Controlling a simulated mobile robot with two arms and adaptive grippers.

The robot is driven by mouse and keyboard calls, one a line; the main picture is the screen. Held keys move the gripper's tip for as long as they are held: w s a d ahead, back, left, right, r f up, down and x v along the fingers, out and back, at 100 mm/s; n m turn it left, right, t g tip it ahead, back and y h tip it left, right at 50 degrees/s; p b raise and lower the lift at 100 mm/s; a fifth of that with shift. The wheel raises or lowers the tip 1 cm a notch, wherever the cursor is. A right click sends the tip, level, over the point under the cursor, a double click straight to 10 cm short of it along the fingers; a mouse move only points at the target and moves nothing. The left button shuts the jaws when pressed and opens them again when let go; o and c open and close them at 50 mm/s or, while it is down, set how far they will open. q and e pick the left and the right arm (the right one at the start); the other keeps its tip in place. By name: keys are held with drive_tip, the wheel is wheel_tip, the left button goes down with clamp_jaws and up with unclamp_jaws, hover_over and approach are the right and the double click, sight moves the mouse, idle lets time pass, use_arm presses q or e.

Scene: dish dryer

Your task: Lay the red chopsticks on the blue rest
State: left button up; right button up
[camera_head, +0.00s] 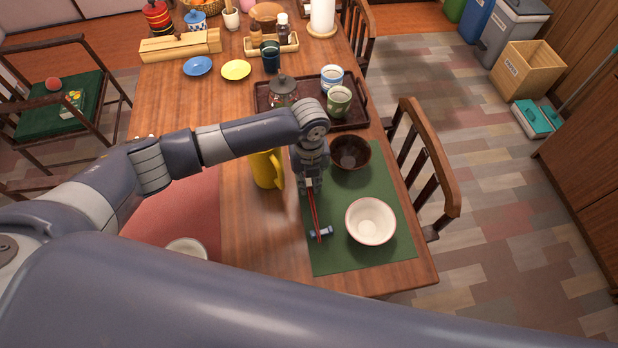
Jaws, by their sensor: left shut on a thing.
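The red chopsticks (314,212) are a thin red pair over the left part of the green mat (345,264). My left gripper (310,186) points down at their far end and is shut on them. Their near ends reach the small blue rest (321,233), which lies on the mat left of the white bowl. Whether the chopsticks touch the rest or hover just above it, I cannot tell. The fingertips are small and partly hidden by the gripper body. My right gripper is not in view.
A white bowl (370,222) and a dark brown bowl (350,153) stand on the mat close to the gripper. A yellow pitcher (266,170) stands left of it. A dark tray (352,118) with cups is behind. A chair (425,165) stands at right.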

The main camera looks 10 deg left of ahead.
use_arm(q)
drive_tip(key=o, duration=0.7)
drive_tip(key=shift+o, duration=0.2)
drive_tip(key=shift+r, duration=0.1)
wheel_tip(320, 180, up, 13)
idle(0.3)
